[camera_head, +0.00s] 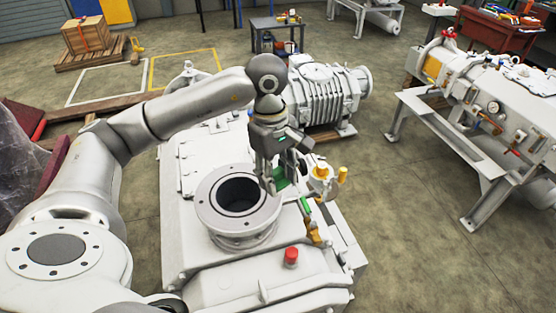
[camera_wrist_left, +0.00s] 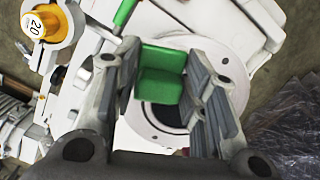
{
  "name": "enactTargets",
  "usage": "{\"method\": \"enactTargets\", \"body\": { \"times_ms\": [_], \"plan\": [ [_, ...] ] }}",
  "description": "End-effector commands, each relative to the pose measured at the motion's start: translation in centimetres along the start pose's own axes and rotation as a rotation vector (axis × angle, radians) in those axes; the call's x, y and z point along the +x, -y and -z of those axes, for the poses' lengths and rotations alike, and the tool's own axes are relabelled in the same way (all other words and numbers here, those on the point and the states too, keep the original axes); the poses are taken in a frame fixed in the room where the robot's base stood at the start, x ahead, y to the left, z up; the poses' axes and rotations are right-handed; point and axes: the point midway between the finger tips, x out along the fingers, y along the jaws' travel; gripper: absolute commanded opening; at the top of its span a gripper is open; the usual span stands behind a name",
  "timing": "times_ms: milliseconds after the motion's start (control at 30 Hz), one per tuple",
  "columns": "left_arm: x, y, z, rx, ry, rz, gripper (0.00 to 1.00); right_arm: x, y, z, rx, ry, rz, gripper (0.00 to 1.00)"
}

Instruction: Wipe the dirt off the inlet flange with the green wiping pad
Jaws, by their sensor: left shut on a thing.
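The inlet flange (camera_head: 209,201) is a round grey ring with bolt holes around a dark opening, on top of the white pump housing. My left gripper (camera_head: 279,187) is shut on the green wiping pad (camera_head: 281,182) at the right side of the flange. In the left wrist view the pad (camera_wrist_left: 160,80) sits between the fingers (camera_wrist_left: 165,95), in front of the flange ring (camera_wrist_left: 150,133) and its dark opening. I cannot tell whether the pad touches the ring. No dirt can be made out clearly on the visible ring. My right gripper is not in view.
A yellow-capped valve (camera_head: 321,172) stands just right of my left gripper. A green-and-orange tool (camera_head: 309,222) lies on the housing near the flange. A red knob (camera_head: 291,256) sticks up in front. Another pump (camera_head: 322,98) stands behind on a pallet.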

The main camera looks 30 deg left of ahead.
Motion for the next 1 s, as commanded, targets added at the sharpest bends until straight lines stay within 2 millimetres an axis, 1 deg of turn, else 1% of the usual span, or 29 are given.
{"method": "enactTargets", "body": {
  "times_ms": [33,100,300,1000],
  "plan": [
    [-0.8,0.0,-0.1,-0.001,0.000,-0.001,0.17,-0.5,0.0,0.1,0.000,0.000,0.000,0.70],
    [-1.4,0.1,-0.2,-0.002,0.000,-0.001,0.17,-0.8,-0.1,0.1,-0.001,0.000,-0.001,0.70],
    [-2.8,0.2,-0.3,-0.007,0.000,-0.002,0.17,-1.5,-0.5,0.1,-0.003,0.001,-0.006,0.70],
    [-2.8,0.3,-0.4,-0.007,0.000,-0.001,0.17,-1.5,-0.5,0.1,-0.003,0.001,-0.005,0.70]
  ]
}}
